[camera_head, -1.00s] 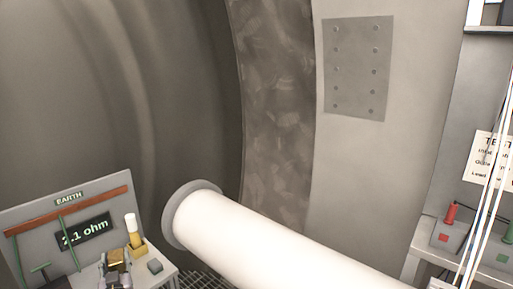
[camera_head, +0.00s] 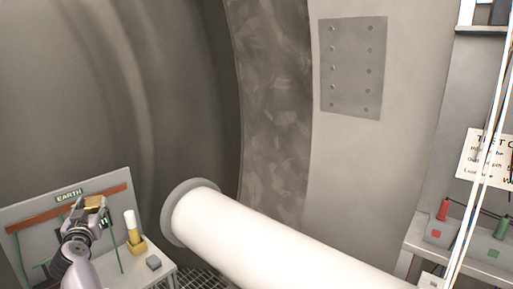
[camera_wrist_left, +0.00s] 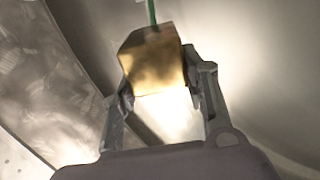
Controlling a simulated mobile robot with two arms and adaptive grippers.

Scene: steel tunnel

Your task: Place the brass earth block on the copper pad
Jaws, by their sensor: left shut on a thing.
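The brass earth block (camera_head: 94,201) is held up in my left gripper (camera_head: 88,208), in front of the EARTH panel at lower left. In the left wrist view the golden block (camera_wrist_left: 155,62) sits between the fingertips (camera_wrist_left: 163,82), with a green lead (camera_wrist_left: 151,12) at its far side. My left gripper is shut on it. I cannot make out a copper pad; my arm hides part of the bench. My right gripper is not in view.
The EARTH panel (camera_head: 28,218) carries a copper-coloured bar (camera_head: 40,217) and green leads. A large white pipe (camera_head: 270,243) lies to the right.

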